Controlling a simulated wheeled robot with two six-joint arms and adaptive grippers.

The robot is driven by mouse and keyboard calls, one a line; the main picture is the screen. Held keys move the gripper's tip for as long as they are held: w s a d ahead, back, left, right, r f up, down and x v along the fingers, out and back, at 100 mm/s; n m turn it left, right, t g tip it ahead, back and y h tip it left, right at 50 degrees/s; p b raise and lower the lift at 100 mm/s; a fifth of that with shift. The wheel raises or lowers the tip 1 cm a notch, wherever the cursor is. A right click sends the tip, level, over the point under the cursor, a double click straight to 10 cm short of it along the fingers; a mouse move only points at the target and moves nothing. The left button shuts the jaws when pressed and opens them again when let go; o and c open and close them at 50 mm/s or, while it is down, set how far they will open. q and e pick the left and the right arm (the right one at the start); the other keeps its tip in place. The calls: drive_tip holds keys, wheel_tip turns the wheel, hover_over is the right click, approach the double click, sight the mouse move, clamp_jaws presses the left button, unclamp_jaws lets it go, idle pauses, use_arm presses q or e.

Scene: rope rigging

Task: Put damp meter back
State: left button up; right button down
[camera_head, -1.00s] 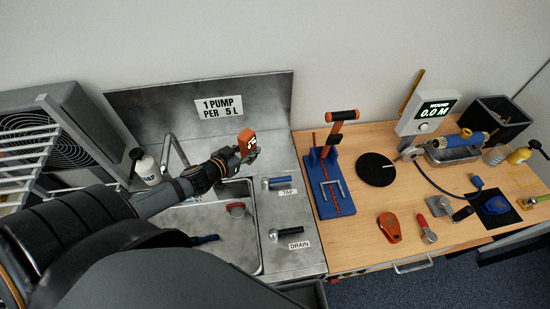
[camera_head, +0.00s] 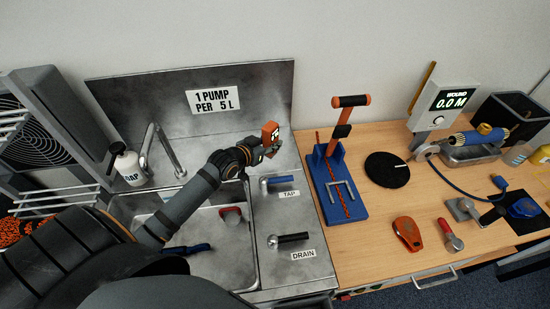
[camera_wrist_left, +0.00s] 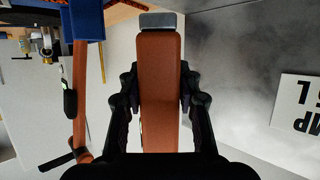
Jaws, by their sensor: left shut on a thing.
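The damp meter (camera_head: 270,134) is an orange handheld device with a small light display. My left gripper (camera_head: 262,152) is shut on it and holds it upright above the steel counter, behind the TAP lever (camera_head: 279,184). In the left wrist view the orange body (camera_wrist_left: 159,85) stands between the two dark fingers, with a grey block (camera_wrist_left: 158,20) at its end. The fingers hide part of its sides. My right gripper is not in view.
The sink (camera_head: 247,262) with a soap bottle (camera_head: 124,165) lies left. A blue stand (camera_head: 338,188) with a tall orange handle rises to the right.

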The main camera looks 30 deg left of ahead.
use_arm(q)
drive_tip(key=shift+w+d+f, duration=0.2)
drive_tip(key=shift+w+f, duration=0.85)
drive_tip(key=shift+f, duration=0.1)
wheel_tip(320, 180, down, 3)
drive_tip(key=shift+w+d+r, duration=0.1)
drive_tip(key=shift+r, duration=0.1)
drive_tip(key=shift+f, duration=0.4)
drive_tip(key=shift+f, duration=0.2)
drive_tip(key=o, duration=1)
drive_tip(key=shift+r, duration=0.1)
